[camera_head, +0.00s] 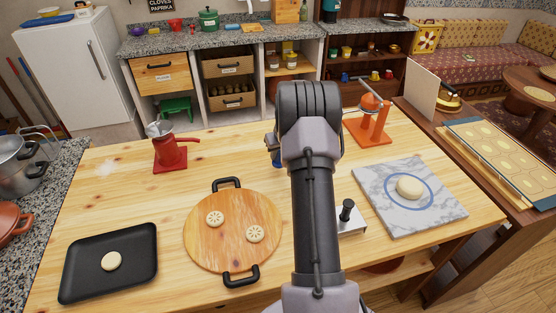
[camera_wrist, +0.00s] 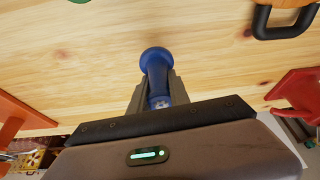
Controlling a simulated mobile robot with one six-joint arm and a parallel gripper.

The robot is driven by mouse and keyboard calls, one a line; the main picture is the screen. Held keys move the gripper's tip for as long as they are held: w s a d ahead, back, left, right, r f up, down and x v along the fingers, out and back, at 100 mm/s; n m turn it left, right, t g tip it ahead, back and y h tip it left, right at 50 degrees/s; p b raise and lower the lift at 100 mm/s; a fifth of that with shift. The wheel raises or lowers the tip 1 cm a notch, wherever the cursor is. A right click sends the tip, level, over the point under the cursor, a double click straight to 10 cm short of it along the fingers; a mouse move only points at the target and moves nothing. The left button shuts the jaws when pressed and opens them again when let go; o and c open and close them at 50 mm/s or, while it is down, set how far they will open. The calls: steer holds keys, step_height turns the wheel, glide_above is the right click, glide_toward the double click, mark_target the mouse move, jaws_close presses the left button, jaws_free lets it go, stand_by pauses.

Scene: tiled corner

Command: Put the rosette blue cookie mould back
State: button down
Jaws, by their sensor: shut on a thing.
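The blue cookie mould (camera_wrist: 157,62) is held between the fingers of my gripper (camera_wrist: 158,88) in the wrist view. It has a round blue end and a narrower blue body, and wood shows behind it. My gripper is shut on it. In the head view a small blue part of the mould (camera_head: 278,161) shows at the left of my arm, over the wooden table (camera_head: 130,210). My arm hides most of the gripper and mould there. The mould's rosette pattern cannot be made out, and I cannot tell its height above the table.
A round board (camera_head: 233,243) with two cookies lies left of my arm, and a black tray (camera_head: 85,277) with dough lies farther left. A red device (camera_head: 168,153) and an orange press (camera_head: 371,120) stand farther back. A marble slab (camera_head: 440,205) with dough is right.

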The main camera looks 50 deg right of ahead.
mark_target(278, 160)
steer(key=shift+w+d+f+b, duration=0.15)
steer(key=shift+f+b, duration=0.35)
steer(key=shift+f, duration=1.2)
steer(key=shift+f, duration=0.1)
